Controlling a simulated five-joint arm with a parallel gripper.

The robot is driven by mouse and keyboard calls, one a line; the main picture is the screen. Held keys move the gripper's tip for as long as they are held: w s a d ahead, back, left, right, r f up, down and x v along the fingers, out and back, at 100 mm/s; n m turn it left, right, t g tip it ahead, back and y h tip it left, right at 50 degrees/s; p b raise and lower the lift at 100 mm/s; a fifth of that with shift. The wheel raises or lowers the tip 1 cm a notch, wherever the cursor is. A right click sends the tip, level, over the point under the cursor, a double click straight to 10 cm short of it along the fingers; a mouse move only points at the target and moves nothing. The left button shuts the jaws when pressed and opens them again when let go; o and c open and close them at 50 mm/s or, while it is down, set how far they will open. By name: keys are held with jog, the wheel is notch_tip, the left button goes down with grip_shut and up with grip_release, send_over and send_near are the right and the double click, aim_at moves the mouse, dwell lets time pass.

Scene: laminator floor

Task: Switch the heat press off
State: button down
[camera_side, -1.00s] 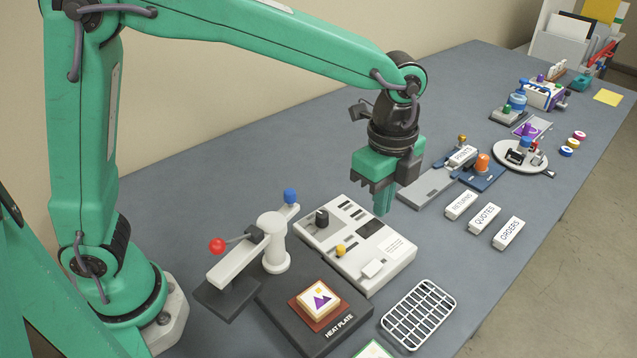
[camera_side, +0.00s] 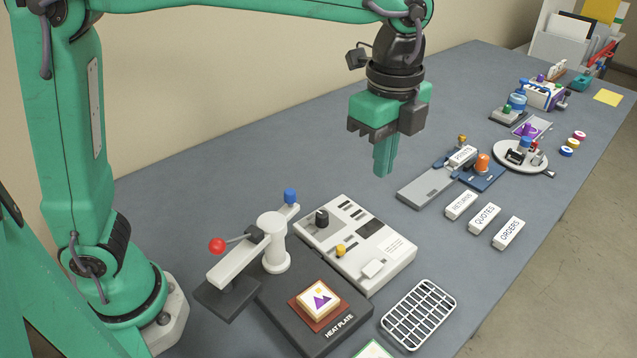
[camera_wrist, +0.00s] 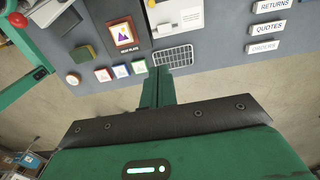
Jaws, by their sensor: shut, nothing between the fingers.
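The heat press has a dark heat plate (camera_side: 270,308) with a framed picture piece (camera_side: 318,299) on it, and a white swing arm (camera_side: 240,262) on a post, with a red ball (camera_side: 217,246) and a blue knob (camera_side: 290,196). Behind it lies a white control panel (camera_side: 400,248) with a black knob (camera_side: 321,217), a yellow knob (camera_side: 340,250) and a white slider-like block (camera_side: 374,268). My gripper (camera_side: 383,172) is shut and empty, pointing down in the air above and behind the panel, apart from it. The heat plate (camera_wrist: 125,52) also shows in the wrist view, beyond my fingertips (camera_wrist: 160,72).
A wire rack (camera_side: 418,314) lies at the front. Label blocks reading RETURNS (camera_side: 461,206), QUOTES (camera_side: 484,218) and ORDERS (camera_side: 508,233) stand to the right. A stamping device (camera_side: 482,166) and a round tray (camera_side: 540,168) sit farther back. Bare table lies behind the panel.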

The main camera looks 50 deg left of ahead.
jog(key=r, duration=0.5)
jog(key=shift+s+r, duration=0.15)
jog(key=shift+s, duration=0.25)
jog(key=shift+a, duration=0.1)
jog(key=s+a+f+n+t, duration=0.2)
jog(key=s+a+f+n, duration=0.2)
jog(key=s+a+n, duration=0.3)
jog(key=s+a+f+n+t, duration=0.3)
jog(key=s+a+f+n, duration=0.2)
jog(key=a+n, duration=0.6)
jog(key=shift+s+a+t, duration=0.3)
jog(key=shift+s+a, duration=0.55)
jog(key=shift+a, duration=0.85)
